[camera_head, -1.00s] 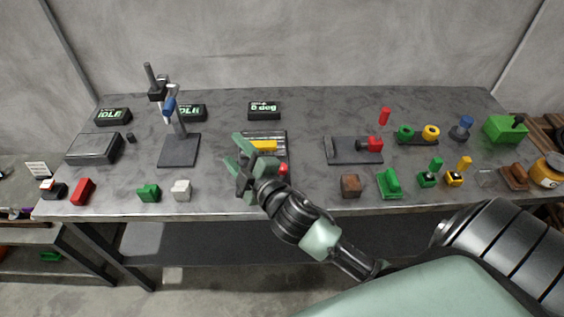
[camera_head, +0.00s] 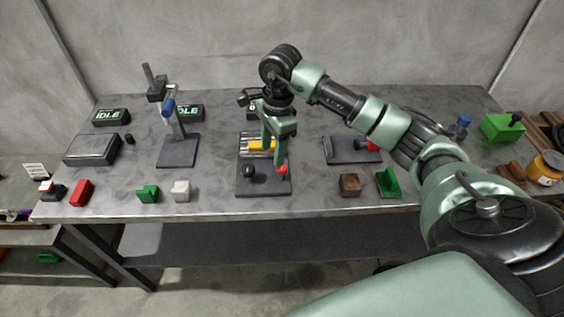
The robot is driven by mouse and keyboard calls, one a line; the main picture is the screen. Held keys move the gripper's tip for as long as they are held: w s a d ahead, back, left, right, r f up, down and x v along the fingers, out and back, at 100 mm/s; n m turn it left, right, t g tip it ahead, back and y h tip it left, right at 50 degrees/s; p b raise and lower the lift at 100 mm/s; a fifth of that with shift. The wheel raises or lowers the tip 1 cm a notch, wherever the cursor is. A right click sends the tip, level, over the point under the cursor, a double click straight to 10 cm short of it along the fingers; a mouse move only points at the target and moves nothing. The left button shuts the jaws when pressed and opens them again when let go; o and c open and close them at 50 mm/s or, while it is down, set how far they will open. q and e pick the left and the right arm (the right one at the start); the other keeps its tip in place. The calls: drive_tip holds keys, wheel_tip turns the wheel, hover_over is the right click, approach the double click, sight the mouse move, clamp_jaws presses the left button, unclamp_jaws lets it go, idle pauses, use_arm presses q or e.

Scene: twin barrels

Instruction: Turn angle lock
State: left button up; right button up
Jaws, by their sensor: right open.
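The angle fixture is a dark plate (camera_head: 262,188) at the middle of the bench, with a yellow block (camera_head: 258,145) on a striped grey part at its back. A black knob (camera_head: 249,171) stands on its left and a red knob (camera_head: 283,169) on its right. I cannot tell for sure which knob is the angle lock. My right gripper (camera_head: 280,165) is open and points down over the plate, its fingertips right at the red knob, partly hiding it. Whether they touch it is unclear. The display (camera_head: 253,112) behind is mostly covered by my arm. My left gripper is not in view.
A clamp stand (camera_head: 177,150) is to the left, near a grey box (camera_head: 92,149). Red (camera_head: 82,192), green (camera_head: 148,193) and white (camera_head: 181,190) blocks line the front edge. A brown block (camera_head: 349,185) and a green holder (camera_head: 388,184) are to the right.

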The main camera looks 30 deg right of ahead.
sight(282, 173)
drive_tip(key=shift+s+d+r+h, duration=0.15)
drive_tip(key=shift+d+h, duration=0.1)
drive_tip(key=shift+d, duration=0.35)
drive_tip(key=shift+d+r+h, duration=0.15)
drive_tip(key=shift+d+h, duration=0.1)
drive_tip(key=shift+d, duration=0.3)
drive_tip(key=shift+s+d+f, duration=0.1)
drive_tip(key=shift+d, duration=0.15)
wheel_tip(282, 173, down, 6)
drive_tip(key=shift+f+p, duration=0.1)
drive_tip(key=shift+p, duration=1)
drive_tip(key=shift+a+f, duration=0.1)
drive_tip(key=shift+f, duration=0.55)
clamp_jaws()
